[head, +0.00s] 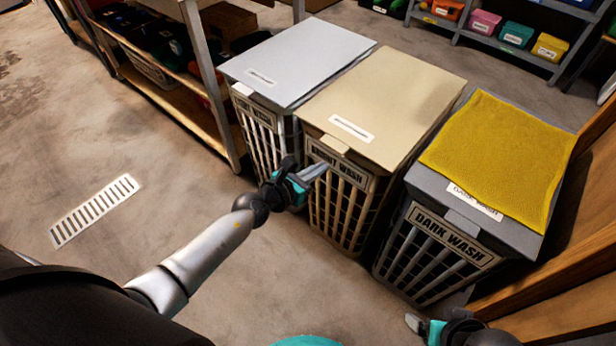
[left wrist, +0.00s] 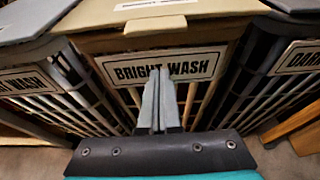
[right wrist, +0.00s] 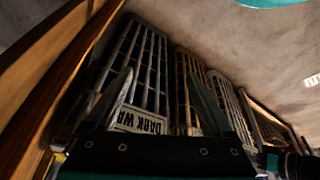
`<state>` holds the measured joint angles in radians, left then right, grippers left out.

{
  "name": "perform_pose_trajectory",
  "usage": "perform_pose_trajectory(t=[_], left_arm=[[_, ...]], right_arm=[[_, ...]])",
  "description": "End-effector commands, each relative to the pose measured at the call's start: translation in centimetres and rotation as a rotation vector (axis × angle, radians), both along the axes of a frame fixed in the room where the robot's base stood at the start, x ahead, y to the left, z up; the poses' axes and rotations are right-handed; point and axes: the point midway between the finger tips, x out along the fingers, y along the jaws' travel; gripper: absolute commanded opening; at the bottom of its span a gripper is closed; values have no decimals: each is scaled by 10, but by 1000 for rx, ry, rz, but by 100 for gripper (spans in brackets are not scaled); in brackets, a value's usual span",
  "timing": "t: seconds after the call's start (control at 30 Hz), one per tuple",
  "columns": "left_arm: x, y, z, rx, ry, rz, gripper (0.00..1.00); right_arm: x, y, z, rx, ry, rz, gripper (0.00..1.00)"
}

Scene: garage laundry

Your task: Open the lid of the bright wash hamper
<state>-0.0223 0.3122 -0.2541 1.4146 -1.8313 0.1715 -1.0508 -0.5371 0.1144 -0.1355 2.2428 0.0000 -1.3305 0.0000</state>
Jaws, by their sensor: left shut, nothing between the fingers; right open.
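The bright wash hamper (head: 345,190) is the tan middle one of three. Its flat beige lid (head: 385,100) is closed, with a small front tab (head: 334,144) above the label. In the left wrist view its "BRIGHT WASH" label (left wrist: 200,66) and the lid's front tab (left wrist: 155,25) show. My left gripper (head: 318,168) is shut and empty, its fingertips (left wrist: 160,75) in front of the label and below the tab. Contact cannot be told. My right gripper (head: 425,325) is low at the bottom right. It is open and empty in the right wrist view (right wrist: 160,85).
The grey dark wash hamper (head: 430,260) stands to the right with a yellow towel (head: 500,150) on its lid. A white-lidded hamper (head: 300,60) stands to the left. A wooden shelf (head: 175,95) is at left, a wooden panel (head: 560,290) at right. Floor in front is clear.

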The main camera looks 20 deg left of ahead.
Motion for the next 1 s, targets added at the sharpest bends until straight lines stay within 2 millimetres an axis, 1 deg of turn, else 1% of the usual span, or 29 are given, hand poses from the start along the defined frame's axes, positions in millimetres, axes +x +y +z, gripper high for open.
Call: perform_pose_trajectory(t=[0.03,0.23,0.3,0.4,0.63,0.8,1.0], left_arm=[[8,-4,-4,-3,-2,1,0],[29,-11,-12,-2,-1,1,0],[27,-10,-3,-3,0,1,0],[27,-10,6,-2,-1,2,0],[27,-10,22,-2,-1,1,0],[27,-10,29,-3,0,1,0],[27,-10,30,-2,0,2,0]], right_arm=[[0,0,4,1,-11,0,86],[-1,0,27,5,-43,-1,86],[-1,0,20,3,-23,-1,86],[-1,0,9,0,-6,0,86],[-2,0,-14,-3,25,1,86],[-4,0,-25,-4,38,1,86],[-5,0,-30,-6,44,2,86]])
